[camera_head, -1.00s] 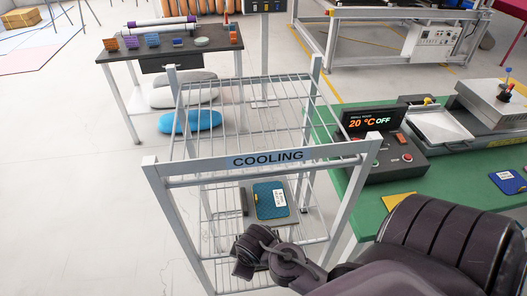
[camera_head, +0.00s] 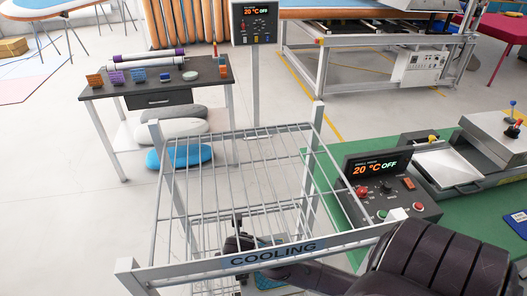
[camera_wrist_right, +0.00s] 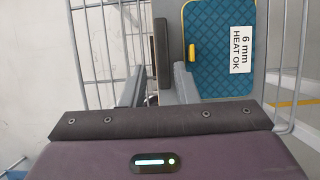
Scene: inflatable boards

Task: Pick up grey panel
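The grey panel (camera_wrist_right: 174,14) lies in the rack marked COOLING (camera_head: 275,252). A blue textured pad (camera_wrist_right: 208,60) with a white label reading "6 mm HEAT OK" is on it. A dark upright bar (camera_wrist_right: 160,40) runs along its left side. My right gripper (camera_wrist_right: 156,88) is open, with its two grey fingers apart. In the right wrist view the fingers appear either side of the bar's lower end; I cannot tell whether they touch it. In the head view the COOLING sign and my right arm hide most of the panel. My left gripper is not in view.
The rack's wire shelves and posts (camera_head: 313,160) surround my right gripper closely. A green bench (camera_head: 460,235) with a 20 °C OFF control box (camera_head: 375,165) stands at right. A dark table (camera_head: 160,90) with small samples stands at back left. Floor at left is clear.

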